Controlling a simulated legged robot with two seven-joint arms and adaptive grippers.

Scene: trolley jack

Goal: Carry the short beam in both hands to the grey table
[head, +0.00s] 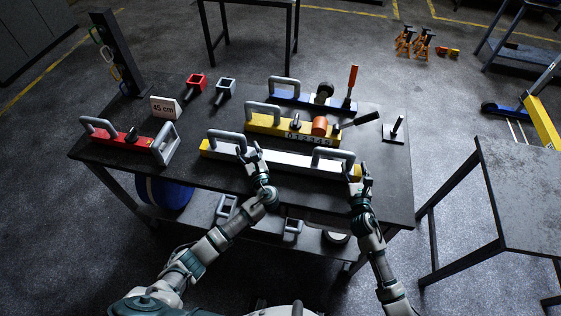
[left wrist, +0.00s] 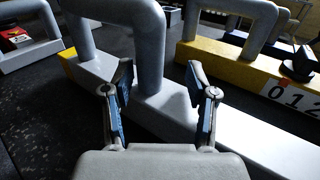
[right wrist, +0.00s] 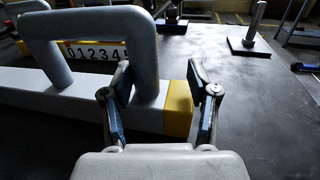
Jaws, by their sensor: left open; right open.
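A white beam with yellow ends (head: 285,161) and two grey handles lies along the near side of the dark workbench (head: 390,185). A shorter red beam (head: 123,139) with two handles lies at the left, by a "45 cm" card (head: 165,108). My left gripper (head: 248,153) is open at the white beam's left handle (left wrist: 148,50); one handle post shows between its fingers. My right gripper (head: 357,174) is open near the white beam's right end (right wrist: 177,105), fingers close to the right handle (right wrist: 144,50). Contact cannot be told. The grey table (head: 522,185) stands at the right.
Behind the white beam lie a yellow beam marked with digits (head: 265,125) and a blue beam (head: 295,98), with an orange cylinder (head: 319,125) and a red-handled tool (head: 351,85). A small post on a base (head: 396,132) stands at right. A floor gap separates the workbench from the grey table.

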